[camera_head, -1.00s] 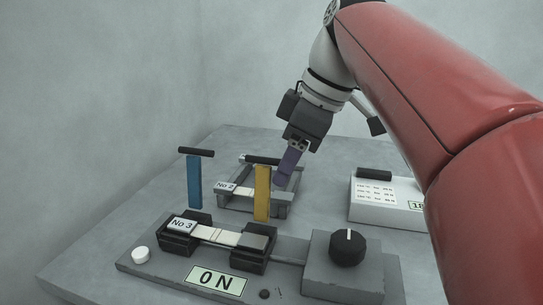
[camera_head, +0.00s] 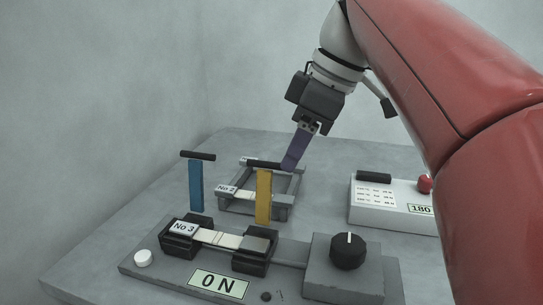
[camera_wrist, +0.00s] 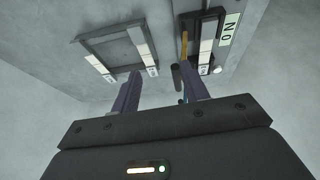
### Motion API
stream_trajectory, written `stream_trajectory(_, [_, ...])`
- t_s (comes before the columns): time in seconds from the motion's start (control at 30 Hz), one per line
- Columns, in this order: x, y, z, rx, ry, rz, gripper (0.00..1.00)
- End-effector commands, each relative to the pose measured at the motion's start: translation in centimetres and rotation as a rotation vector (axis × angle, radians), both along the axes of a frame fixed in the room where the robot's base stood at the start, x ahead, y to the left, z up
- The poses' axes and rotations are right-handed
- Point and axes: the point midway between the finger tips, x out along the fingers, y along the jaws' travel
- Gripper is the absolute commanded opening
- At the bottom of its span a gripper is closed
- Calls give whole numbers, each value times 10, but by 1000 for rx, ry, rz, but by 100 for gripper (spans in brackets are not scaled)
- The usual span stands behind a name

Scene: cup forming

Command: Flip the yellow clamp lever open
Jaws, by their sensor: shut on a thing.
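The yellow clamp lever (camera_head: 263,196) stands upright behind the No 3 clamp block (camera_head: 257,252), with a black crossbar (camera_head: 262,164) at its top. My gripper (camera_head: 289,165) has purple fingers and is just right of the crossbar's right end in the head view. I cannot tell there whether they touch. In the wrist view, the fingers (camera_wrist: 157,95) show some way apart, and the yellow lever (camera_wrist: 185,42) is beyond them near the right finger. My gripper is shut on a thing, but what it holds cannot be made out.
A blue lever (camera_head: 196,186) with a black crossbar stands upright to the left. A grey No 2 frame (camera_head: 240,207) lies behind the ON base (camera_head: 155,272). A black knob (camera_head: 348,251) is at right, and a white box marked 180 (camera_head: 365,212) stands behind it.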

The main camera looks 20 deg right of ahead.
Motion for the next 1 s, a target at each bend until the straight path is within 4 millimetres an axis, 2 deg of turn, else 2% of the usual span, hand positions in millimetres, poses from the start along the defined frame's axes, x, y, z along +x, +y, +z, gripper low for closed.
stream_trajectory(0.03, [-1,-6,15,-4,-15,-11,32])
stream_trajectory(0.1, [-4,-9,24,-5,-11,-10,32])
stream_trajectory(0.3, [-11,-13,40,-3,-6,-5,32])
stream_trajectory(1.0, [-13,-13,41,-3,-1,-2,32])
